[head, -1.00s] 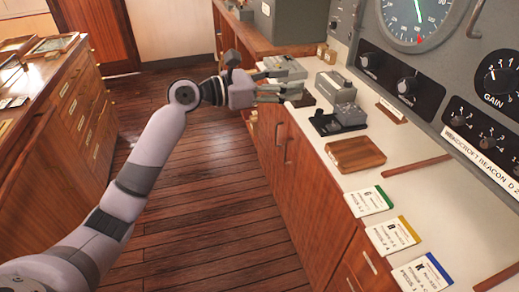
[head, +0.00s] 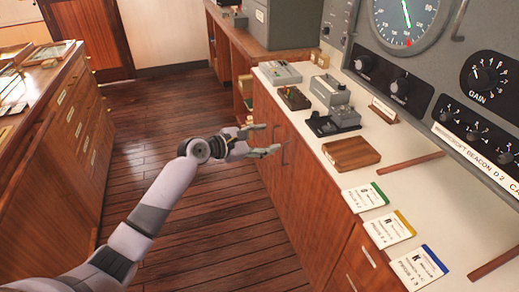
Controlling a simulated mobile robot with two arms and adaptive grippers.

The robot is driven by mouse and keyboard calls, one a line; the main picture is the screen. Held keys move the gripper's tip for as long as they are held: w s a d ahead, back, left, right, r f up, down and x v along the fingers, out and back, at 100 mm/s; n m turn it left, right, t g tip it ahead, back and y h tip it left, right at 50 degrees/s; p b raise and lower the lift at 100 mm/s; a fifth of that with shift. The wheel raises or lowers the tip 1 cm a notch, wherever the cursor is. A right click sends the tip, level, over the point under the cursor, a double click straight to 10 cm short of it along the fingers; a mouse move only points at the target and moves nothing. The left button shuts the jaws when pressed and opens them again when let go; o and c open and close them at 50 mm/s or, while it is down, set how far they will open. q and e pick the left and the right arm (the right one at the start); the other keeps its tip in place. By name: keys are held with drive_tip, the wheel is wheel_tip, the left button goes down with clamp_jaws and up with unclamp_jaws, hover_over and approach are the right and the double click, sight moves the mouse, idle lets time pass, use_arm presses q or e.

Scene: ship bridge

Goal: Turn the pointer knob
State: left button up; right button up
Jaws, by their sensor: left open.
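Several dark knobs sit on the grey console; I cannot tell which one is the pointer knob. The largest is the GAIN knob (head: 487,76) on a dark plate with a white scale. Two smaller round knobs, a left one (head: 363,63) and a right one (head: 399,88), sit below the round dial (head: 405,18). A row of small knobs (head: 472,136) is below GAIN. My left gripper (head: 278,138) is open and empty, left of the counter in front of the cabinet doors, apart from every knob. My right gripper is not in view.
The white counter (head: 330,185) holds grey boxes (head: 330,90), a black-based device (head: 333,121), a wooden block (head: 351,152) and several cards (head: 388,228). A wooden drawer cabinet (head: 60,130) stands left. The floor between is clear.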

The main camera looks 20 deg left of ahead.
use_arm(q)
drive_tip(key=shift+s+a+f+y, duration=0.15)
drive_tip(key=shift+a+f, duration=0.05)
drive_tip(key=shift+f, duration=0.65)
drive_tip(key=shift+s+a+f+y, duration=0.1)
drive_tip(key=shift+a+f+y, duration=0.1)
drive_tip(key=shift+f, duration=0.65)
